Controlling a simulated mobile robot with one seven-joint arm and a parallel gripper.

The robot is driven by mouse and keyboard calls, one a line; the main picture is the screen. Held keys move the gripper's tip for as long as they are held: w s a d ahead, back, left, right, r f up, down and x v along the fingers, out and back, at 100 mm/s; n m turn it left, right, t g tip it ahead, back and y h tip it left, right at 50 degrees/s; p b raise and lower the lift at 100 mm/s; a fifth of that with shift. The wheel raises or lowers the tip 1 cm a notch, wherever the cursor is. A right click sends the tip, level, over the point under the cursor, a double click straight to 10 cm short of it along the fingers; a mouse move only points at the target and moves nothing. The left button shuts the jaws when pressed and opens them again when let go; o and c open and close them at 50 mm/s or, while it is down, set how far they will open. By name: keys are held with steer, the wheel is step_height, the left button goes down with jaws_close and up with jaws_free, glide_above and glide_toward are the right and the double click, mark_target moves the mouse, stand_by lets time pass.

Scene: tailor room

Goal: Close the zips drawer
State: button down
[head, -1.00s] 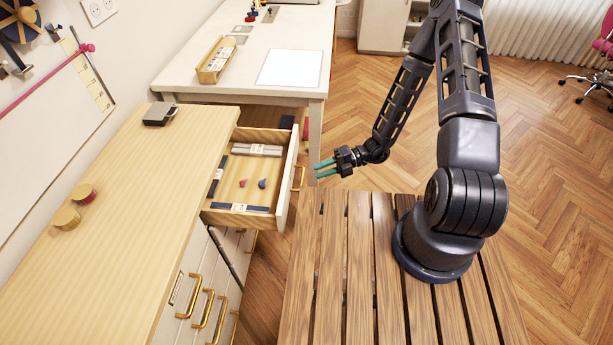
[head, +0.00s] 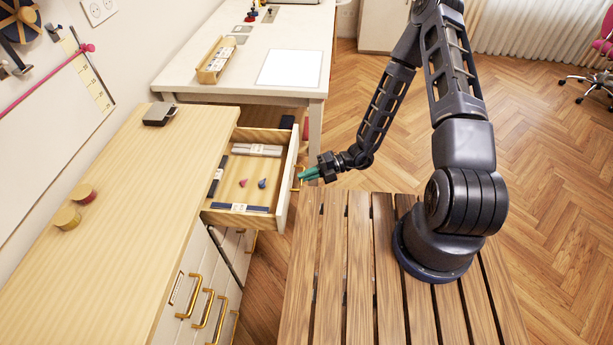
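The open drawer (head: 291,185) sticks out to the right from under the wooden counter top. It holds packets of zips (head: 257,150) and a few small coloured pieces. Its brass handle (head: 297,178) is on the front face. My gripper (head: 305,176) has green fingers and is right at the handle, in front of the drawer's front. The fingers look close together. I cannot tell whether they touch the handle or hold it.
Below the drawer are several shut drawers with brass handles (head: 203,314). A white table (head: 230,82) stands behind. Wooden floor is free to the right.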

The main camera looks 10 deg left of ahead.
mark_target(241, 176)
steer(key=a, duration=2.4)
steer(key=shift+a, duration=0.25)
steer(key=c, duration=1.6)
jaws_free()
steer(key=shift+o, duration=0.5)
steer(key=v, duration=1.1)
